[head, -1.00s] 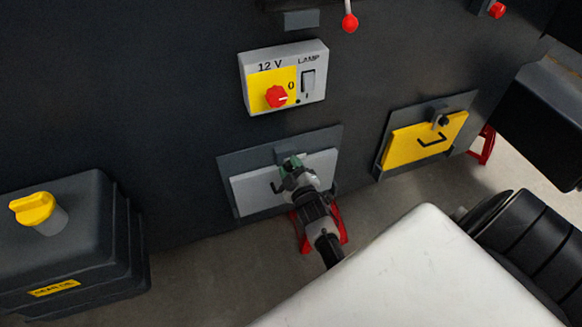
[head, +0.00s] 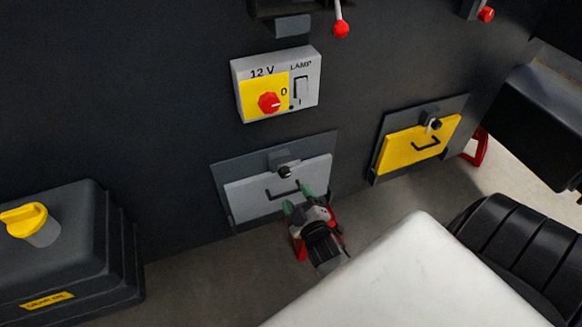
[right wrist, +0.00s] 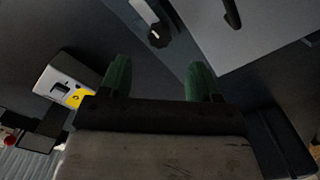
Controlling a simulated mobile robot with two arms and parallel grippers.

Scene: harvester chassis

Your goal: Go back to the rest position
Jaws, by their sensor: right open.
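My right gripper (head: 299,203) is in front of the lower edge of the grey hatch (head: 250,200), with its green fingertips apart and nothing between them. In the right wrist view the green fingers (right wrist: 158,82) are spread and empty. The grey hatch door also shows there (right wrist: 255,25), with a dark knob (right wrist: 158,36) beside it. In the head view the hatch has a black handle (head: 283,192) and a dark knob (head: 285,172) above it. The hatch looks closed. My left gripper is not in view.
A 12 V lamp switch box (head: 277,85) with a red knob is above the hatch. A yellow hatch (head: 400,150) is to the right. A dark tank (head: 85,240) with a yellow cap (head: 28,220) is at left.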

